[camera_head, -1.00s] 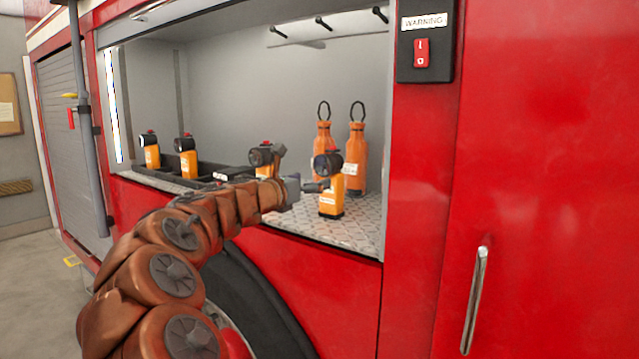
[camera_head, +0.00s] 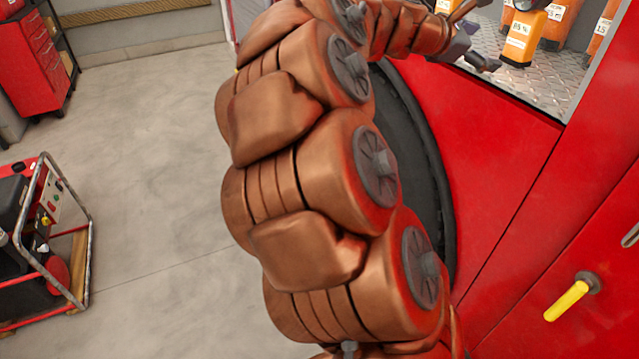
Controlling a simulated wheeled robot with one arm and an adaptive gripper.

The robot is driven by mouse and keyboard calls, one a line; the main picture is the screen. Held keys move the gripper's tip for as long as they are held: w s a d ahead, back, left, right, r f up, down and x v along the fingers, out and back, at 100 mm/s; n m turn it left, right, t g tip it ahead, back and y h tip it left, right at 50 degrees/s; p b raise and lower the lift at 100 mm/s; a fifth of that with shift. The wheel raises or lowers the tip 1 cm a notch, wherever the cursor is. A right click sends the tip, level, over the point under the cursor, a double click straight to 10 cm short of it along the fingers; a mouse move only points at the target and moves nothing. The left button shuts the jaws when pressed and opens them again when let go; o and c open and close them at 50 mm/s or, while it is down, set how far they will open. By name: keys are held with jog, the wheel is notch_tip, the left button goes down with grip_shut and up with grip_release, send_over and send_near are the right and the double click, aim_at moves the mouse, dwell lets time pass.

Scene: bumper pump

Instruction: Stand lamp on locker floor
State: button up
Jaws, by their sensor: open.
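An orange lamp (camera_head: 520,38) with a dark head and a white label reading 85 % stands upright on the diamond-plate locker floor (camera_head: 552,82), at the top right. Its top is cut off by the picture edge. My gripper (camera_head: 482,38) is just left of the lamp, its dark fingers open and empty. A gap shows between the lower finger and the lamp's base. The upper finger is partly out of frame.
Orange bottles (camera_head: 556,25) stand behind the lamp. The red truck side (camera_head: 490,150) lies below the locker, with a yellow handle (camera_head: 567,300) at lower right. A black wheel arch is beside my arm. A generator in a frame (camera_head: 45,245) stands on open floor at left.

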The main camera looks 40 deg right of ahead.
jog(key=s+a+f+m+t+y, duration=0.15)
jog(key=a+f+m+y, duration=0.3)
jog(key=a+f, duration=0.7)
jog(key=a+f+m+t+y, duration=0.25)
jog(key=a+f+y, duration=0.4)
jog(key=a, duration=0.85)
jog(key=s+a+f+m+y, duration=0.1)
jog(key=s+a+f, duration=0.2)
jog(key=a, duration=0.4)
jog(key=s+a+f+g+y, duration=0.1)
jog(key=s+a+f, duration=0.2)
jog(key=a, duration=0.3)
jog(key=s+a+f+m+g+y, duration=0.1)
jog(key=s+a+f, duration=0.2)
jog(key=a, duration=0.4)
jog(key=shift+a+f+m+y, duration=0.3)
jog(key=shift+a+f+y, duration=0.05)
jog(key=shift+f+y, duration=0.05)
jog(key=shift+s, duration=0.1)
